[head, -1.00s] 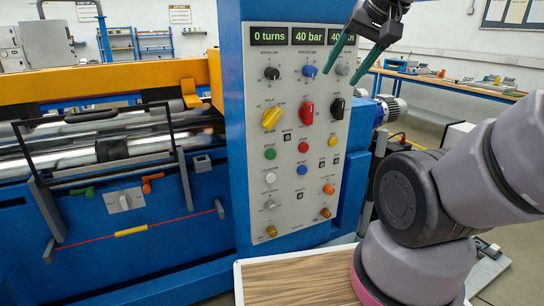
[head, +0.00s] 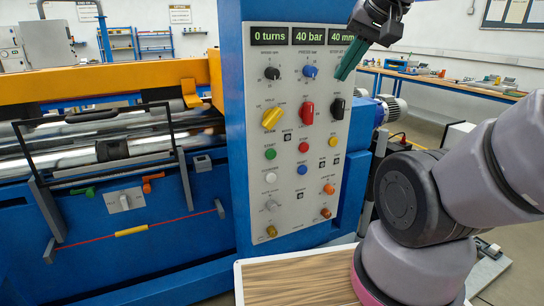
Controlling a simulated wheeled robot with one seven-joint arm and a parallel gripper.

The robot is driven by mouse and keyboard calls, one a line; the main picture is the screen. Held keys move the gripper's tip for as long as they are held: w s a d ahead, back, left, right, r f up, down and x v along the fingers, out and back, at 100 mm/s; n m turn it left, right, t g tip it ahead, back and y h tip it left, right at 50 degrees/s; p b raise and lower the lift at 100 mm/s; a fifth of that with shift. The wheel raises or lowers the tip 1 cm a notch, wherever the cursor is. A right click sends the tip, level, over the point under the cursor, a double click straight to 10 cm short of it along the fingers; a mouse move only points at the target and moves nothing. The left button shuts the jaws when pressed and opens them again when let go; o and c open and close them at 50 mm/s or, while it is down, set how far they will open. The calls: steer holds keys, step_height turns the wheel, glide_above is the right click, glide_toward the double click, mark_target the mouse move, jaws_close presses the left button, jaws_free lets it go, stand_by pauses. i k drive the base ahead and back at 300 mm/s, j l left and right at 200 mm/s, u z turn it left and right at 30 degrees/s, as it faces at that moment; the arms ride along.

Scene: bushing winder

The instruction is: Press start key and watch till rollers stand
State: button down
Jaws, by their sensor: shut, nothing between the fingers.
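The control panel (head: 287,215) faces me on a blue column. A green round button (head: 270,153) sits at its left middle, and a red button (head: 303,147) is to the right of it. The small labels are too fine to read for certain, so I cannot confirm which is the start key. Shiny rollers (head: 70,150) lie in the blue machine at the left, behind a black-framed guard. My gripper (head: 341,76) is shut and empty, in front of the panel's upper right corner, above and right of the green button. Its teal fingers partly cover the right display and the knob below it.
Displays (head: 286,36) read 0 turns, 40 bar and 40 mm. Close around the buttons are a yellow knob (head: 271,118), a red knob (head: 307,110) and a black knob (head: 337,108). A wood-topped surface (head: 300,281) lies below the panel. A workbench (head: 440,80) stands far right.

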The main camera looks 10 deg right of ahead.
mark_target(271, 154)
steer(key=k+j, duration=0.15)
steer(key=j, duration=0.2)
steer(key=k+j, duration=0.15)
steer(key=j, duration=0.2)
steer(key=k+j+z, duration=0.1)
steer(key=j, duration=0.25)
steer(key=k+j, duration=0.2)
steer(key=j, duration=0.15)
steer(key=k+j, duration=0.15)
steer(key=j, duration=0.15)
steer(key=z, duration=0.05)
